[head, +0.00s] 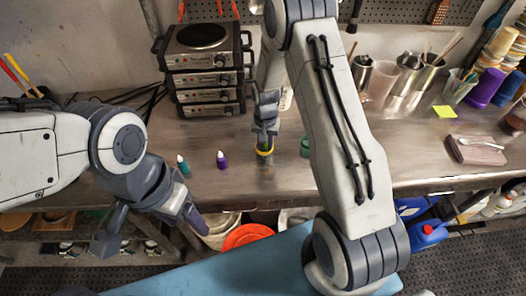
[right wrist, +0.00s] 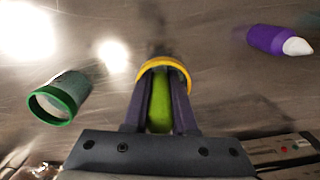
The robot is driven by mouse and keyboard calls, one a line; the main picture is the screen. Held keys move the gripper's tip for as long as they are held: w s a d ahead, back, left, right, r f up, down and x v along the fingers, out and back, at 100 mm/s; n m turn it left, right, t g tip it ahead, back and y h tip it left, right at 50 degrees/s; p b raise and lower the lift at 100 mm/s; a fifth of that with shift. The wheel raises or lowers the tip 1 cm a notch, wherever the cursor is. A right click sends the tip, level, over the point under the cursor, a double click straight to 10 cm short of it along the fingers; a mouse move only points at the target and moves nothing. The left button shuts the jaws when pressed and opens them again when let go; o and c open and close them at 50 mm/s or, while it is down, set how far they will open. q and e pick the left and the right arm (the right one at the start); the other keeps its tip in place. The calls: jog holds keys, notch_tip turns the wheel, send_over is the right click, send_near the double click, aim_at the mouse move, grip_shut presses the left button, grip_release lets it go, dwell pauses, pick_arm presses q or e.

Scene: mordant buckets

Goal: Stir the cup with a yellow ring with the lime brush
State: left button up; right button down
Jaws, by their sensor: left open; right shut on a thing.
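The cup with a yellow ring (head: 264,153) stands on the metal bench in the middle of the head view. Its yellow rim (right wrist: 165,64) also shows in the right wrist view. My right gripper (head: 265,126) is over the cup, shut on the lime brush (right wrist: 160,105). The brush points into the ring; its lower end is hidden inside the cup. My left gripper (head: 190,212) is open and empty, low in front of the bench edge at left, away from the cup.
A cup with a green ring (head: 305,146) stands just right of the yellow-ringed cup. A purple bottle (head: 221,160) and a teal bottle (head: 183,165) stand to its left. Stacked hotplates (head: 205,75) are behind. Metal cups, a yellow note (head: 444,112) and a brown pad (head: 477,151) are at right.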

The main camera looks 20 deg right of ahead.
jog(key=shift+w+d, duration=0.45)
jog(key=shift+w, duration=0.1)
jog(key=shift+w+a, duration=0.15)
jog(key=shift+w, duration=0.3)
jog(key=shift+w+a, duration=0.1)
jog(key=shift+w, duration=0.05)
jog(key=shift+w+a, duration=0.1)
jog(key=shift+a, duration=0.5)
jog(key=shift+s+a, duration=0.45)
jog(key=shift+s+d, duration=0.2)
jog(key=shift+s, duration=0.4)
jog(key=shift+s+d, duration=0.15)
jog(key=shift+d, duration=0.45)
jog(key=shift+w+d, duration=0.5)
jog(key=shift+w, duration=0.05)
jog(key=shift+w+a, duration=0.25)
jog(key=shift+w, duration=0.3)
jog(key=shift+w+a, duration=0.1)
jog(key=shift+a, duration=0.55)
jog(key=shift+s+a, duration=0.3)
jog(key=shift+s, duration=0.05)
jog(key=shift+s+a, duration=0.1)
jog(key=shift+s, duration=0.05)
jog(key=shift+s+d, duration=0.2)
jog(key=shift+s, duration=0.4)
jog(key=shift+s+d, duration=0.15)
jog(key=shift+d, duration=0.45)
jog(key=shift+w+a, duration=0.15)
jog(key=shift+w, duration=0.5)
